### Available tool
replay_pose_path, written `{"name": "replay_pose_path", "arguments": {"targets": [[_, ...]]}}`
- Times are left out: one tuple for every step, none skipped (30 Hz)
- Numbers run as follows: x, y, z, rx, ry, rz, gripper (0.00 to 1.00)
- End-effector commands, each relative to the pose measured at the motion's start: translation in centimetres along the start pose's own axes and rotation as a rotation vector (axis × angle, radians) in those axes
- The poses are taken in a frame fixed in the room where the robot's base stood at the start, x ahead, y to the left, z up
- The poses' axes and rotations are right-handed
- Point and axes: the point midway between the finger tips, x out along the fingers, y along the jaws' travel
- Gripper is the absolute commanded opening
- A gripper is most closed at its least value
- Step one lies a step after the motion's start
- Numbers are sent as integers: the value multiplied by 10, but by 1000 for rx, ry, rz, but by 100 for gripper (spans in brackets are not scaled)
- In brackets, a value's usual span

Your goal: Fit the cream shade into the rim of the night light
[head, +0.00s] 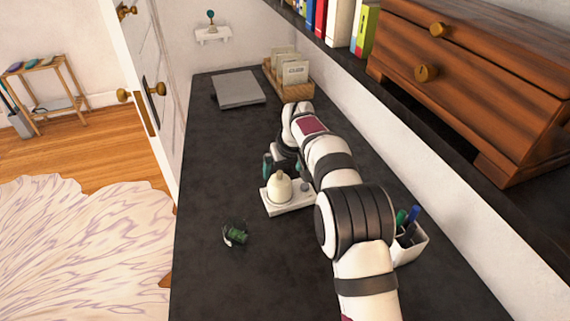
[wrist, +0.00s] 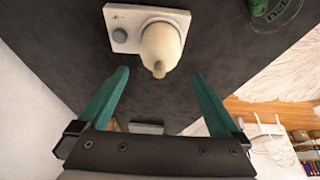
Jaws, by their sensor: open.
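The cream shade (head: 280,189), rounded with a narrow knob on top, stands upright on the white base of the night light (head: 298,204). In the wrist view the shade (wrist: 160,45) covers one end of the base (wrist: 125,17), and a grey dial sits at the other end. The shade hides the rim, so I cannot tell how well it is seated. My gripper (head: 283,165) is just beyond the shade in the head view. In the wrist view its teal fingers (wrist: 160,73) are open and spread either side of the shade's knob, with nothing between them.
A small green item (head: 238,236) lies left of the night light, nearer the camera. A white pen holder (head: 412,246) stands right, behind my arm. A grey flat case (head: 238,90) and a wooden card rack (head: 290,80) are farther back. The dark desktop's front is clear.

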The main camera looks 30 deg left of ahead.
Motion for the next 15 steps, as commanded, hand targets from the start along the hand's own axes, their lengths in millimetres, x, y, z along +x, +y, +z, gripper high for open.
{"name": "replay_pose_path", "arguments": {"targets": [[-11, 0, -1, 0, 2, 1, 100], [-16, 0, 0, 1, 1, 0, 100], [-22, 0, 0, 1, 1, 0, 100], [-26, 0, 0, 1, 1, 0, 100], [-29, 0, 0, 1, 1, 0, 100], [-32, 0, 0, 0, 0, 0, 100], [-33, 0, 0, 0, -1, 0, 100], [-34, 0, 0, 0, -1, 0, 100], [-34, 0, 0, 0, -1, 0, 100], [-34, 0, 1, 1, -2, 0, 100], [-37, 2, 2, 7, -3, 0, 100], [-44, 7, 6, 28, -7, 3, 100], [-54, 14, 12, 56, -14, 6, 100], [-68, 22, 21, 97, -24, 10, 100], [-92, 35, 41, 172, -45, 16, 100]]}}
